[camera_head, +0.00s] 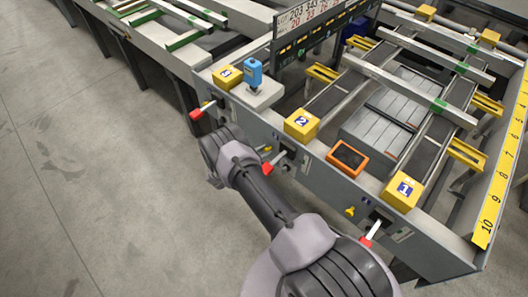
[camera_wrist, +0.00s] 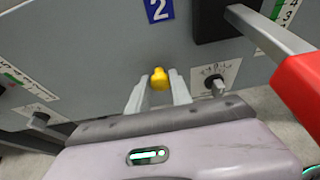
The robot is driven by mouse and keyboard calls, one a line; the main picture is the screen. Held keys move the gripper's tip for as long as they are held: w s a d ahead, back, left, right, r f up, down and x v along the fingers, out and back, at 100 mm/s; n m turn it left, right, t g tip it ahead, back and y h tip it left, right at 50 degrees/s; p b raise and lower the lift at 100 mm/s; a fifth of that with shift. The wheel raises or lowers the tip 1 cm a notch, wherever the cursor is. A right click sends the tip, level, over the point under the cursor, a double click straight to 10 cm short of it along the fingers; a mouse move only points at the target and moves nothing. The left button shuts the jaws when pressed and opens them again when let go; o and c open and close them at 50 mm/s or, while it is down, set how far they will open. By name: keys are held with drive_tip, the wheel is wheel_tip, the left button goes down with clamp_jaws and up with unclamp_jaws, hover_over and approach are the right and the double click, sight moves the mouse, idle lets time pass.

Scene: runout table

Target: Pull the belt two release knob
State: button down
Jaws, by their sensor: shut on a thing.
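The belt two release knob (camera_wrist: 160,79) is a small yellow knob on the grey front panel. In the wrist view it sits below a blue label marked 2 (camera_wrist: 158,9). My gripper (camera_wrist: 159,84) has its two pale fingers on either side of the knob and is shut on it. In the head view a bit of yellow knob (camera_head: 267,150) shows below the yellow block marked 2 (camera_head: 301,124). My arm hides most of the gripper there.
A red-ended lever (camera_wrist: 298,85) juts out close to the right of my gripper; it also shows in the head view (camera_head: 267,168). A dark switch (camera_wrist: 215,85) sits right of the knob. Another yellow knob (camera_head: 350,211) and red lever (camera_head: 368,240) are under block 1 (camera_head: 402,194). The floor (camera_head: 90,200) is clear.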

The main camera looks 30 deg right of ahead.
drive_tip(key=shift+s+a+f+b, duration=0.1)
drive_tip(key=shift+s+a+b, duration=0.15)
drive_tip(key=shift+a, duration=0.15)
drive_tip(key=shift+s+a+b, duration=0.1)
drive_tip(key=shift+a+b, duration=0.1)
drive_tip(key=shift+a, duration=0.2)
drive_tip(key=c, duration=1.1)
unclamp_jaws()
drive_tip(key=shift+c, duration=0.2)
drive_tip(key=p+v, duration=0.4)
drive_tip(key=v, duration=1.3)
drive_tip(key=shift+a, duration=0.25)
